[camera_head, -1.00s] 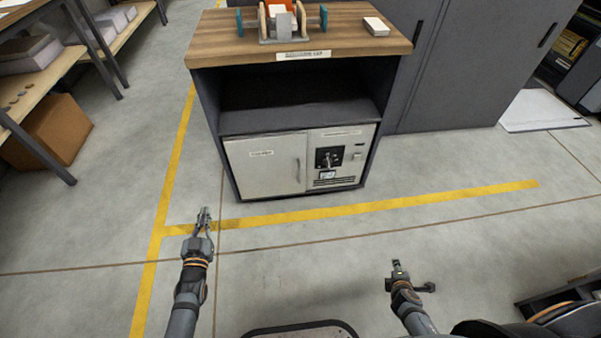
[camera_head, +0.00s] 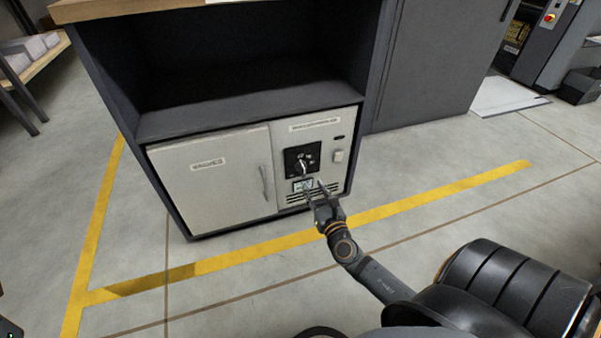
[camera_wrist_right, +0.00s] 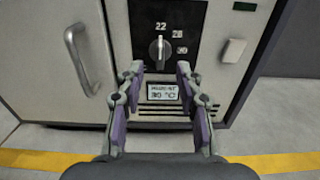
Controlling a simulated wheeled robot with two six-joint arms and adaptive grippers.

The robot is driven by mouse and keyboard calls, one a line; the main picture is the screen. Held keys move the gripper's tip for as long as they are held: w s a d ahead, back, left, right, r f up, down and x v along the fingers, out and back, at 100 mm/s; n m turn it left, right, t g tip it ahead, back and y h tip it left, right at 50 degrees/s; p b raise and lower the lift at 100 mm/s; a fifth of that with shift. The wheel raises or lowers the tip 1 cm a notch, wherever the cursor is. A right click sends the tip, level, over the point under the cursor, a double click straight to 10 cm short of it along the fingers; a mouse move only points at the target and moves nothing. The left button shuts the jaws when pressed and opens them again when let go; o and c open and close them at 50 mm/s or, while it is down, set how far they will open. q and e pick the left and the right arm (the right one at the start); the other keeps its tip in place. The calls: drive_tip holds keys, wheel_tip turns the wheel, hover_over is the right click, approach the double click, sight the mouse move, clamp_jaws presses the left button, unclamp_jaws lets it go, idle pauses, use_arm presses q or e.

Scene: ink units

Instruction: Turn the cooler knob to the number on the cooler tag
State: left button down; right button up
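The cooler (camera_head: 317,130) is a pale panel low in the cabinet. Its knob (camera_head: 302,165) sits on a black plate; it also shows in the right wrist view (camera_wrist_right: 160,49), with its grip upright under the 22. Other numbers run down to its right; the lowest looks like 30. The cooler tag (camera_wrist_right: 163,92), a small display below the knob, seems to read 30 °C, but its digits are blurred. My right gripper (camera_wrist_right: 161,69) is open and empty, its fingertips just below the knob, either side of the tag. It also shows in the head view (camera_head: 318,190).
A white door (camera_head: 215,180) with a vertical handle (camera_head: 265,183) is left of the cooler panel. A light switch-like button (camera_head: 338,156) is right of the knob. Vent slots lie under the tag. The floor in front, with yellow lines, is clear.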

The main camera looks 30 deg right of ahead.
sight(304, 170)
drive_tip(key=b+x, duration=0.1)
drive_tip(key=x, duration=0.8)
drive_tip(key=shift+c, duration=0.4)
clamp_jaws()
